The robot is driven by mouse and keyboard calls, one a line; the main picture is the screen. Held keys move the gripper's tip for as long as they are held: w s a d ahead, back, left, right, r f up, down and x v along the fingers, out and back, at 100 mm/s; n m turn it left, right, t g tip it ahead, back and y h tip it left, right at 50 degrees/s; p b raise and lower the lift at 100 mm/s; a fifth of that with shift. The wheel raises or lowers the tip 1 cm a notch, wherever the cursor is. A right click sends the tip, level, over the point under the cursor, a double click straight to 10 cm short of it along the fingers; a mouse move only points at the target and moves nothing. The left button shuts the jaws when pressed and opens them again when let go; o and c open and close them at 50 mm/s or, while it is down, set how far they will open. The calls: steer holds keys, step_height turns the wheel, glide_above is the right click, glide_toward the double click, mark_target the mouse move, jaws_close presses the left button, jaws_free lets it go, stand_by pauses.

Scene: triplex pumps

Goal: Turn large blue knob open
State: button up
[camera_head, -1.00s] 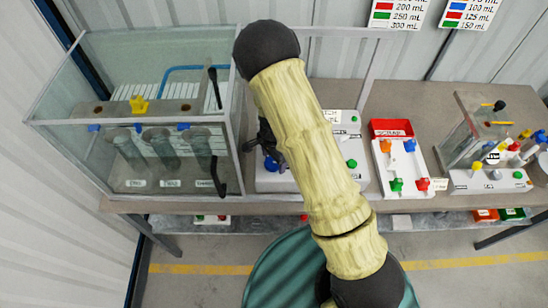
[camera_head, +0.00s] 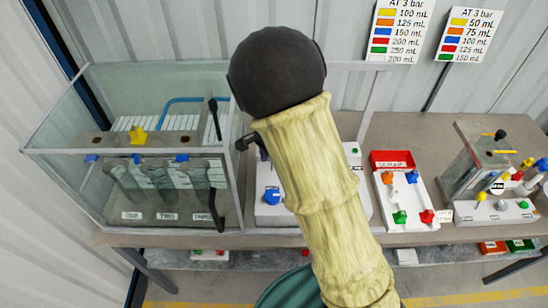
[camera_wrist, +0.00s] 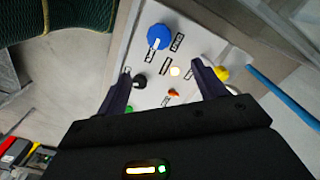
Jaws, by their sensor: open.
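The large blue knob (camera_wrist: 159,37) sits on a white panel with small black labels, at the top of the wrist view. Its white pointer mark is turned toward the bottom of that view. In the head view the blue knob (camera_head: 271,197) shows on a white box (camera_head: 352,172) just left of my arm. My gripper (camera_wrist: 162,70) is open and empty. Its two dark fingers stand apart over the panel, and the knob lies beyond their tips, not between them. In the head view only a dark bit of my gripper (camera_head: 252,143) shows, above the knob; my arm hides the rest.
The panel also has a black knob (camera_wrist: 139,81), a yellow knob (camera_wrist: 222,73) and small lights near the fingers. A glass tank (camera_head: 110,195) stands left of the box. A white tray with coloured valves (camera_head: 408,200) and another pump unit (camera_head: 490,208) stand to the right.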

step_height(320, 180, up, 3)
steer(key=shift+f, duration=0.1)
stand_by(0.5)
steer(key=s+d+r+n+t+b, duration=0.1)
steer(key=s+d+n+t+b, duration=0.1)
steer(key=s+d+n, duration=0.8)
steer(key=s+d, duration=0.3)
steer(key=shift+s+r+n+t, duration=0.2)
steer(key=shift+r+n+t, duration=0.1)
steer(key=shift+r+n, duration=0.1)
steer(key=shift+d, duration=0.1)
stand_by(1.6)
